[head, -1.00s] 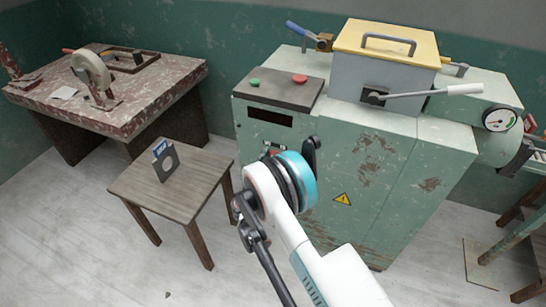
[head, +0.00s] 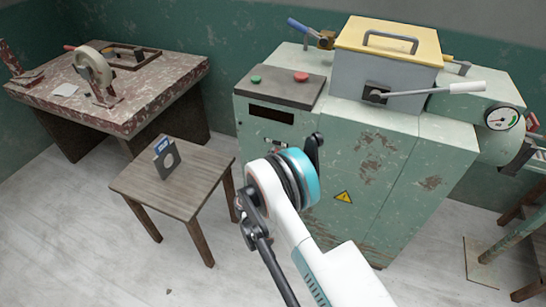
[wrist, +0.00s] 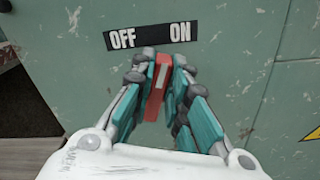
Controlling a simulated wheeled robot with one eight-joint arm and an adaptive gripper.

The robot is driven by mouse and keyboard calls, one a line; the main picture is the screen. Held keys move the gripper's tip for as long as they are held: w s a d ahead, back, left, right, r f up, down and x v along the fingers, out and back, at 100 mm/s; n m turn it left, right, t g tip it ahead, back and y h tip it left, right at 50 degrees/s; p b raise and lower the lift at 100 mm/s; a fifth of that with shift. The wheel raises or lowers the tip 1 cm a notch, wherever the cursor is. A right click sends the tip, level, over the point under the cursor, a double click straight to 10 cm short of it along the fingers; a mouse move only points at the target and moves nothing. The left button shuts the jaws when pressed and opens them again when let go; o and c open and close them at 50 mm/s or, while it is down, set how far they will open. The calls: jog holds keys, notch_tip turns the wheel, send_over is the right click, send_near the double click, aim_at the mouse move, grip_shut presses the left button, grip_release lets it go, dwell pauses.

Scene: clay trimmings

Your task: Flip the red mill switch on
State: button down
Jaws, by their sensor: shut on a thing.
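The red mill switch (wrist: 155,95) shows in the wrist view on the green cabinet front. It stands roughly upright between the fingers, below a black label (wrist: 151,38) reading OFF at left and ON at right. Its top lies between the two words. My gripper (wrist: 163,58) is shut on the switch, with teal and grey fingers on both sides of it. In the head view the switch and fingers are hidden behind my arm. Only part of the label area (head: 277,144) shows there, on the worn green mill (head: 385,160).
On the mill are a green button (head: 256,79), a red button (head: 301,77), a yellow-lidded box (head: 388,30) and a white-handled lever (head: 467,87). A wooden stool (head: 190,190) holding a dark plate (head: 167,159) stands left. A worn red table (head: 140,105) is behind it.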

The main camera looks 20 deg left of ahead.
aim_at(280, 132)
jog(key=m, duration=0.4)
jog(key=shift+d+f+m, duration=0.2)
jog(key=shift+d+m, duration=0.15)
jog(key=shift+m, duration=0.35)
jog(key=c, duration=1.6)
grip_release()
jog(key=shift+o, duration=0.2)
notch_tip(280, 132, up, 10)
